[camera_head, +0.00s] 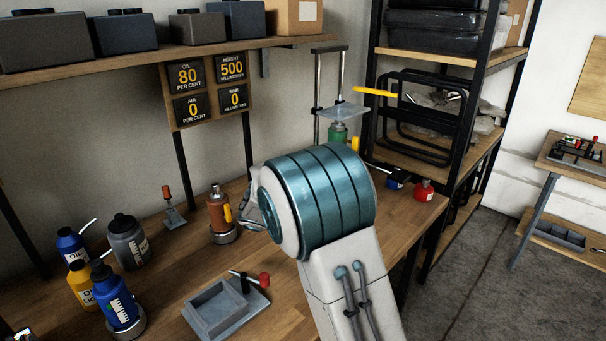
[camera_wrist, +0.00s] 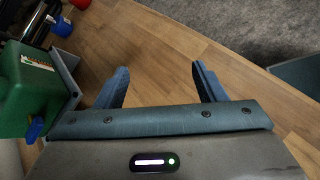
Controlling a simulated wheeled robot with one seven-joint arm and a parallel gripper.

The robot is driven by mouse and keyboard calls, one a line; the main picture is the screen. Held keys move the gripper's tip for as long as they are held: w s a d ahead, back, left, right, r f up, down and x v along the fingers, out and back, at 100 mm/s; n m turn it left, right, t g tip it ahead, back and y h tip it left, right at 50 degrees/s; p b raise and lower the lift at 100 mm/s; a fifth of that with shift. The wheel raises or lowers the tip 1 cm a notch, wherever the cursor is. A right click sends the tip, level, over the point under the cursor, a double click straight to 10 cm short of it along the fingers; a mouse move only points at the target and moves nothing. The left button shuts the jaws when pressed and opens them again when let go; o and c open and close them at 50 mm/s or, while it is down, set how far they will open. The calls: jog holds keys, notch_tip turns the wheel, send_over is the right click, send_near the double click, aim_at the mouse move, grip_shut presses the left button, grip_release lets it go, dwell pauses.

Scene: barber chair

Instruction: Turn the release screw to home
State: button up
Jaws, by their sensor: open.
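In the wrist view my gripper (camera_wrist: 162,85) is open and empty, its two blue fingers spread above the wooden bench top. A green body (camera_wrist: 30,88) with a label stands left of the fingers, apart from them. A small blue tab (camera_wrist: 35,128) sticks out low on it; I cannot tell whether this is the release screw. In the head view my arm hides most of my gripper. A green jack (camera_head: 337,134) stands behind the arm under a plate, with a yellow piece (camera_head: 355,144) at its side. A brown jack (camera_head: 218,208) has a yellow knob (camera_head: 228,213).
Signs (camera_head: 208,88) read oil 80, height 500, air 0 and another 0. Bottles (camera_head: 128,240) stand at the left. A grey tray (camera_head: 217,312) lies at the front.

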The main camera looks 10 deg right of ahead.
jog(key=w+a+r+n+t+h+p, duration=0.2)
jog(key=w+a+n+t+h+p, duration=0.2)
jog(key=w+a+n+t+p, duration=0.55)
jog(key=w+d+n+p, duration=0.1)
jog(key=w+d, duration=0.6)
jog(key=w, duration=0.5)
jog(key=shift+w+f+g, duration=0.15)
jog(key=shift+f+g, duration=0.15)
jog(key=shift+g, duration=0.05)
jog(key=c, duration=1)
